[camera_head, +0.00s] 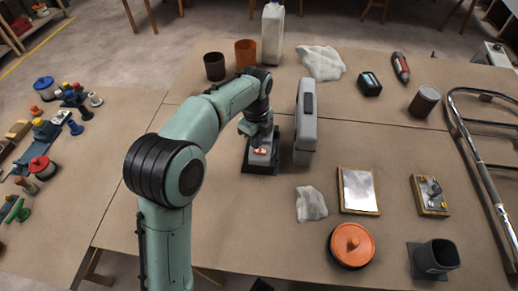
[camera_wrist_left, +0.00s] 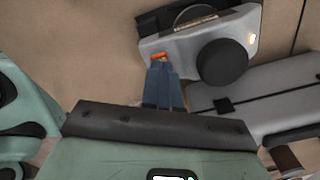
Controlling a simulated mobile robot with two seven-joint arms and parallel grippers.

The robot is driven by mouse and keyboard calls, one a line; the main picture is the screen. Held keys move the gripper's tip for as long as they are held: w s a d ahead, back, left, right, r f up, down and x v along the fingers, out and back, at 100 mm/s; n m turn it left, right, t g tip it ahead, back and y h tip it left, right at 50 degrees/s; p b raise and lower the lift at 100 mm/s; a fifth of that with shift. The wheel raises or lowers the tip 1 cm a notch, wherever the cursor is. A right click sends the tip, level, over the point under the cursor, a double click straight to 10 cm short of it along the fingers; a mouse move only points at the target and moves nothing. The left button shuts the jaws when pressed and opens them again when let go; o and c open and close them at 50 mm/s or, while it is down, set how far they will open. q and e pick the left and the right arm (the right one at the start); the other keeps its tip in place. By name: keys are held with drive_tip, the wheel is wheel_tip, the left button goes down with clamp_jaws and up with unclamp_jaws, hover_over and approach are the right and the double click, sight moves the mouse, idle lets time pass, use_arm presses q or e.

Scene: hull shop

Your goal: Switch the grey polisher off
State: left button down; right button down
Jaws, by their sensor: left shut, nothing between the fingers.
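The grey polisher (camera_head: 262,158) sits on a dark base in the middle of the table, partly hidden by my left arm in the head view. In the left wrist view the polisher (camera_wrist_left: 185,42) shows a grey body, a round black knob, a small orange switch (camera_wrist_left: 159,55) and a lit pale lamp (camera_wrist_left: 252,37). My left gripper (camera_head: 259,142) is over it, shut and empty. In the left wrist view the closed fingertips (camera_wrist_left: 160,66) are right at the orange switch; whether they touch it I cannot tell. My right gripper is not in view.
A tall grey case (camera_head: 304,130) stands close to the right of the polisher. Behind are a dark cup (camera_head: 214,67), an orange-brown cup (camera_head: 245,53) and a white bottle (camera_head: 272,35). A white cloth (camera_head: 311,204) and an orange-lidded tin (camera_head: 351,244) lie nearer.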

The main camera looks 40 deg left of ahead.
use_arm(q)
drive_tip(key=shift+f+b, duration=0.6)
drive_tip(key=shift+f, duration=0.4)
idle(0.9)
drive_tip(key=shift+r, duration=0.15)
wheel_tip(320, 180, up, 2)
drive_tip(key=shift+r+p, duration=0.15)
drive_tip(key=shift+p, duration=1.1)
wheel_tip(320, 180, up, 5)
drive_tip(key=p, duration=0.4)
drive_tip(key=shift+f, duration=0.3)
